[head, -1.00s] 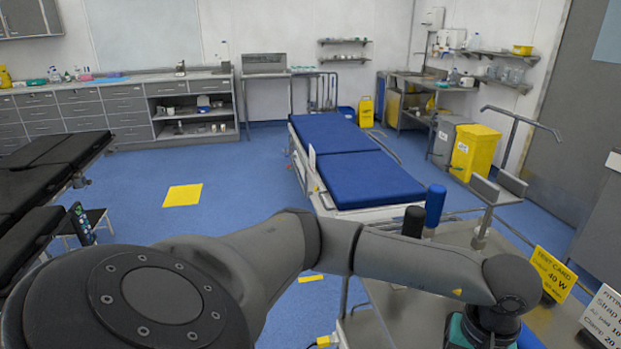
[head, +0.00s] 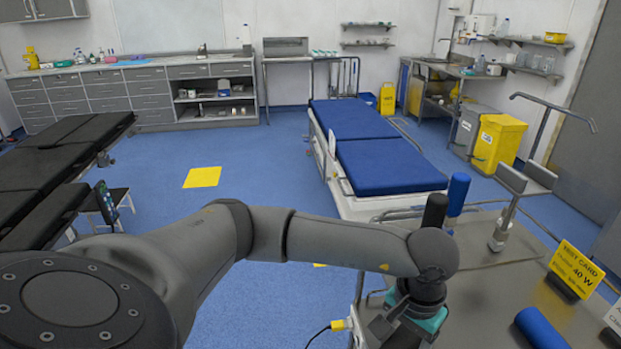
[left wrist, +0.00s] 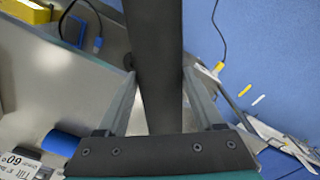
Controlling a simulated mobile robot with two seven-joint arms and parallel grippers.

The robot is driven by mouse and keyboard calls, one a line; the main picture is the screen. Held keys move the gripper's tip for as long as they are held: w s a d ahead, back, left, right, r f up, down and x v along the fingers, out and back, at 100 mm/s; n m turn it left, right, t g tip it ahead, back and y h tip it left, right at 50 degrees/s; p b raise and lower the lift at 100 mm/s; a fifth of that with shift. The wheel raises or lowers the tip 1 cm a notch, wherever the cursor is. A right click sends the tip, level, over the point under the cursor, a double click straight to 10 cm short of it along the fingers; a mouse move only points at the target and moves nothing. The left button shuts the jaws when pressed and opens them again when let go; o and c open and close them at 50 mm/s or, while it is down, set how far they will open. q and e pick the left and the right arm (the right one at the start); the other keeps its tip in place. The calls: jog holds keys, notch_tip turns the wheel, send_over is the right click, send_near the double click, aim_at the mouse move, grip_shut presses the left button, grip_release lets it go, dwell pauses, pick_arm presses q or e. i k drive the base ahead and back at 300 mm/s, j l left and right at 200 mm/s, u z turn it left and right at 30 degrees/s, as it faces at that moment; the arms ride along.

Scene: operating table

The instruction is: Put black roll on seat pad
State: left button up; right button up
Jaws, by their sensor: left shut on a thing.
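In the left wrist view a long dark roll (left wrist: 153,60) runs from the top edge down between the fingers of my left gripper (left wrist: 155,95), which is shut on it. In the head view my left gripper (head: 405,325) points down near the left edge of the metal trolley; the held roll is hidden there. The black padded operating table (head: 68,140) stands at the left, in several sections. Which section is the seat pad I cannot tell. My right gripper is out of view.
A black upright cylinder (head: 435,212) and a blue one (head: 457,192) stand behind my wrist. A blue roll (head: 541,328) lies on the metal trolley (head: 490,285) near a yellow card (head: 575,270). A blue bed (head: 385,165) stands behind. Blue floor is open between bed and operating table.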

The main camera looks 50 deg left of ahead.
aim_at(41, 161)
jog(key=i+j+u, duration=0.1)
jog(key=j+u, duration=0.2)
jog(key=j, duration=0.15)
jog(key=i+j+u, duration=0.1)
jog(key=j+u, duration=0.2)
jog(key=i+j+u, duration=0.2)
jog(key=j+u, duration=0.15)
jog(key=j, duration=0.15)
jog(key=i+j+u, duration=0.25)
jog(key=j+u, duration=0.2)
jog(key=i+j+u, duration=0.2)
jog(key=u, duration=0.3)
jog(key=i+j+u, duration=0.15)
jog(key=i+u, duration=0.45)
jog(key=i, duration=0.35)
jog(key=i+u, duration=0.15)
jog(key=i, duration=0.4)
jog(key=i+u, duration=0.15)
jog(key=i, duration=0.35)
jog(key=i+l+u, duration=0.15)
jog(key=i, duration=0.4)
jog(key=i+l+u, duration=0.15)
jog(key=i, duration=0.35)
jog(key=i+l+u, duration=0.25)
jog(key=i+u, duration=0.2)
jog(key=i+l+u, duration=0.4)
